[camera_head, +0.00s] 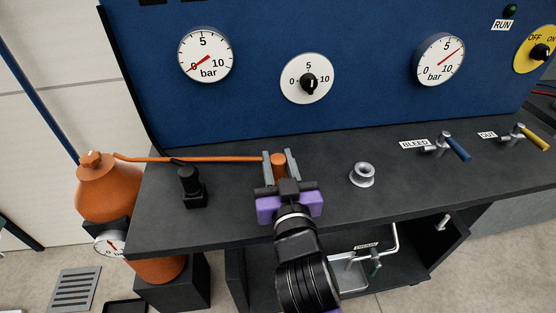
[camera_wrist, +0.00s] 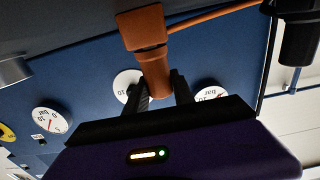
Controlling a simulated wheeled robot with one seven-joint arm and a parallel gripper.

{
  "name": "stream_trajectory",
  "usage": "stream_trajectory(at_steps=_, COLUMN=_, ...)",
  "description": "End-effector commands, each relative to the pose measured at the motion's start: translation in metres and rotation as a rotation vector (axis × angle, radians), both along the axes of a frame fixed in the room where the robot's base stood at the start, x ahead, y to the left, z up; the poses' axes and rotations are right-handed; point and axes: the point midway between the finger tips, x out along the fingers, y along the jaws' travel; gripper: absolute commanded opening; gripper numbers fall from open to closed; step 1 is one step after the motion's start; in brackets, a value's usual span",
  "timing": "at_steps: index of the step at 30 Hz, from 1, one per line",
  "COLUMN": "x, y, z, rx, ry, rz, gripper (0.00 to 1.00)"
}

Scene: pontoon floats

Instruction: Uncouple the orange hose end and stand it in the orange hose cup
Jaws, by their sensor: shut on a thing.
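The orange hose end (camera_head: 278,163) is an upright orange cylinder between the two fingers of my gripper (camera_head: 279,154), which is shut on it. The wrist view, which is upside down, also shows the hose end (camera_wrist: 155,70), with a wider orange block (camera_wrist: 142,27) on the table side. My gripper (camera_wrist: 160,90) grips the narrower part. Whether the block touches the bench is not clear. The orange hose (camera_head: 190,159) runs left from it to an orange tank (camera_head: 108,187). I cannot tell which fitting is the orange hose cup.
A black upright fitting (camera_head: 191,187) stands on the dark bench (camera_head: 225,215) left of my gripper. A silver flanged fitting (camera_head: 362,177) stands to the right. Further right are the BLEED valve (camera_head: 443,147) and a yellow-handled valve (camera_head: 521,137). A blue gauge panel (camera_head: 350,30) rises behind.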

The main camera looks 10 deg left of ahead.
Motion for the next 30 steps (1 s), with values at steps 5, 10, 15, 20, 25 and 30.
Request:
stream_trajectory(at_steps=5, x=0.0, y=0.0, z=-0.004, rx=0.0, ry=-0.001, rz=0.0, gripper=0.32)
stream_trajectory(at_steps=10, x=0.0, y=0.0, z=-0.003, rx=0.0, ry=-0.001, rz=0.0, gripper=0.55)
stream_trajectory(at_steps=15, x=0.0, y=0.0, z=-0.003, rx=0.0, ry=0.0, rz=0.0, gripper=0.55)
stream_trajectory(at_steps=20, x=-0.004, y=-0.001, z=-0.004, rx=0.0, ry=0.001, rz=0.0, gripper=0.55)
stream_trajectory(at_steps=25, x=-0.027, y=-0.008, z=-0.006, rx=-0.001, ry=0.001, rz=0.0, gripper=0.55)
stream_trajectory(at_steps=30, x=-0.054, y=-0.016, z=-0.006, rx=0.0, ry=0.002, rz=0.0, gripper=0.55)
